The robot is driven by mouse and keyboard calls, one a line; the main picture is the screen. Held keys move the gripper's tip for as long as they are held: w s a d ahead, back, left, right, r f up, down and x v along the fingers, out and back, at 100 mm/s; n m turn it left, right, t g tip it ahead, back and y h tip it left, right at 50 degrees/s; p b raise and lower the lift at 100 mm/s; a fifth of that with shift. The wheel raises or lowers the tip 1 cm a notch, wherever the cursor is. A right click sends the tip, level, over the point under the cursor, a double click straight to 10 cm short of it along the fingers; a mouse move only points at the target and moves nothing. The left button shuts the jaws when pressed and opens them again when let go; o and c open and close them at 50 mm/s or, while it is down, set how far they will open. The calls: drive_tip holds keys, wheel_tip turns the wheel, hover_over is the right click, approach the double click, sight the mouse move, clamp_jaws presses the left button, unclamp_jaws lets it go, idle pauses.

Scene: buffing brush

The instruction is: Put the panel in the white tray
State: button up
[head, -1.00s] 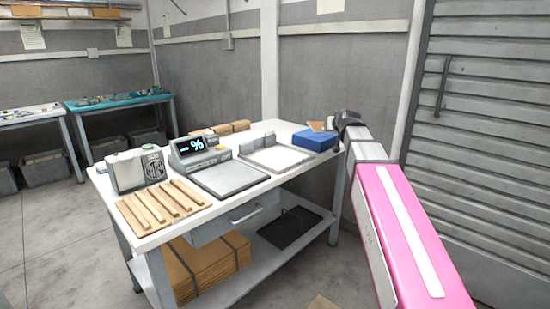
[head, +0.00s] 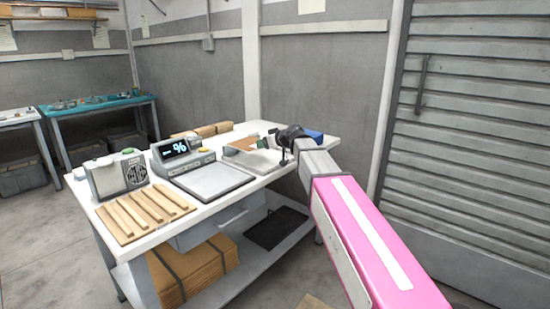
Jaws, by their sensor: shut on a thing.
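My gripper (head: 286,143) is dark and sits over the right part of the table, above the white tray (head: 262,163). It is shut on the panel (head: 243,144), a flat brown piece that shows to the left of the gripper at the tray's back side. The gripper and arm partly hide the tray and the panel's near end. I cannot tell whether the panel touches the tray.
A scale with a lit display (head: 180,149) and flat plate (head: 214,181) stands left of the tray. Wooden strips (head: 146,212) and a grey box (head: 117,175) lie farther left. Brown blocks (head: 208,130) are at the back.

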drive_tip(key=w+d+f, duration=0.2)
drive_tip(key=d, duration=0.1)
drive_tip(key=w+d+f, duration=0.1)
drive_tip(key=d, duration=0.1)
drive_tip(key=shift+w+f, duration=0.25)
drive_tip(key=shift+f, duration=2.1)
drive_tip(key=shift+f, duration=0.1)
drive_tip(key=o, duration=0.9)
drive_tip(key=shift+o, duration=0.2)
